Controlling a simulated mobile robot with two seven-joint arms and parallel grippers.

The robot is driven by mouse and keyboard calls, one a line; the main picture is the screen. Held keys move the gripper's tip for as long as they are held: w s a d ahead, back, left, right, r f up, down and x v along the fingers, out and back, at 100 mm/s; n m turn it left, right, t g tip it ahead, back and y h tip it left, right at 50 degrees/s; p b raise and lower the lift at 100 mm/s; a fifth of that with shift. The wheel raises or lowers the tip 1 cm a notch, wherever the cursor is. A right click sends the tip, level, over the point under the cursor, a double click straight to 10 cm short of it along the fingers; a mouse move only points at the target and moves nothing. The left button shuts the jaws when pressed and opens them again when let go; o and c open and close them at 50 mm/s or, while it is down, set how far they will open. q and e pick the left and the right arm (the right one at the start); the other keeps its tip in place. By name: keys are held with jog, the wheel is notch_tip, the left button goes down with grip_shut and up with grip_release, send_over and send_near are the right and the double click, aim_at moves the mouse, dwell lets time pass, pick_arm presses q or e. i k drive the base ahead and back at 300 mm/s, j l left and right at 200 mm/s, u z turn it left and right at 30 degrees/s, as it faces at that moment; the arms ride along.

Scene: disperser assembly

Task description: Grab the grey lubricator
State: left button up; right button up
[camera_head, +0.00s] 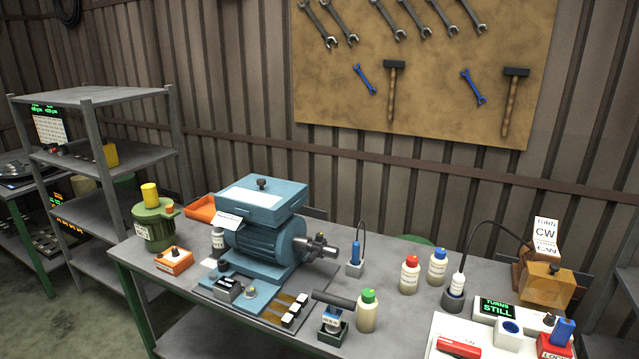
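No part is clearly readable as the grey lubricator. Another is a dark-capped bottle with a white label (218,241), upright at the left side of the blue motor. A dark grey cylinder (333,300) lies or hangs just above the square holder; I cannot tell what it belongs to. Neither of my grippers shows in the head view.
The grey bench (408,325) carries a blue motor (265,235), a green pot (153,226), an orange switch box (174,261), and green-capped (367,312), red-capped (409,276) and blue-capped (437,268) bottles. A white panel (480,334) fills the right front. Tools hang behind.

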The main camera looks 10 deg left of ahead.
aim_at(220, 244)
jog(key=i+j, duration=0.2)
jog(key=j, duration=0.3)
jog(key=i+j+u, duration=0.15)
jog(key=j, duration=0.35)
jog(key=i+j, duration=0.3)
jog(key=j, duration=0.15)
jog(key=i+j+u, duration=0.1)
jog(key=i+j, duration=0.15)
jog(key=j, duration=0.2)
jog(key=i+j+u, duration=0.1)
jog(key=i+j, duration=0.15)
jog(key=j, duration=0.2)
